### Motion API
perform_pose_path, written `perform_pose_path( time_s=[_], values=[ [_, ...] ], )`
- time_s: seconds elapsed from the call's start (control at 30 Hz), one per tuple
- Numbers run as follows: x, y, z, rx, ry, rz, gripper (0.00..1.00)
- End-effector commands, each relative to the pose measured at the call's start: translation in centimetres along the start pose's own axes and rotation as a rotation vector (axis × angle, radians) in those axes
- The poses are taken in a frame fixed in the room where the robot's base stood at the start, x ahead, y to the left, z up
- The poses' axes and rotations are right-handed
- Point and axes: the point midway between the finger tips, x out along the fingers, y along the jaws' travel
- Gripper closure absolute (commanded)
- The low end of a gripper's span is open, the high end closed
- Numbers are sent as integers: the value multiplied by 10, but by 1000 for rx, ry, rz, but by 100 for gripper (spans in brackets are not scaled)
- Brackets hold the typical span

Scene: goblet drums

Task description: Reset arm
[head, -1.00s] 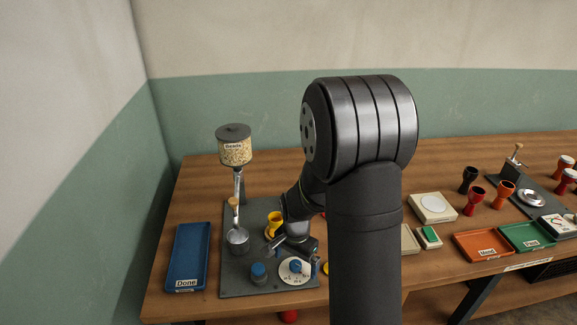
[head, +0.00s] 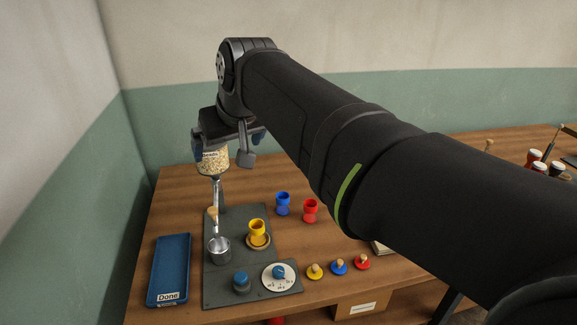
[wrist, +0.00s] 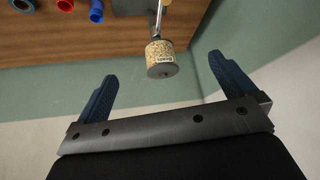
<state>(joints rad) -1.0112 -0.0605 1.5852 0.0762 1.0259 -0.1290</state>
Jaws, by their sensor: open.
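My gripper (head: 228,146) is raised high at the back left, near the top of the bead jar (head: 213,160). In the wrist view my gripper (wrist: 162,70) has its two blue fingers spread apart with nothing held between them. The bead jar (wrist: 161,55) shows beyond the gap between the fingers; I cannot tell how far off it is. My arm crosses the head view from the lower right and hides much of the table's middle and right.
A grey station plate (head: 262,214) holds a yellow drum (head: 257,229), a metal cup (head: 219,252), a blue knob (head: 241,281) and a dial (head: 270,276). A blue Done tray (head: 170,267) lies left. Blue (head: 282,203) and red (head: 310,210) drums stand behind; several coloured knobbed pieces (head: 339,266) lie in front.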

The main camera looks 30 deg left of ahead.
Motion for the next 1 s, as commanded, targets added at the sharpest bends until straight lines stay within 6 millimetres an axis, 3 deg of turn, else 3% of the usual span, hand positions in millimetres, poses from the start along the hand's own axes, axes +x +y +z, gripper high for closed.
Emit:
perform_pose_path(
  time_s=[0.13,0.4,0.6,1.0],
  values=[
    [10,-1,0,-11,1,-2,0],
    [64,-1,0,-9,-2,-1,0],
    [90,-1,-1,-8,1,0,0],
    [97,0,-1,-7,3,0,0]
  ],
)
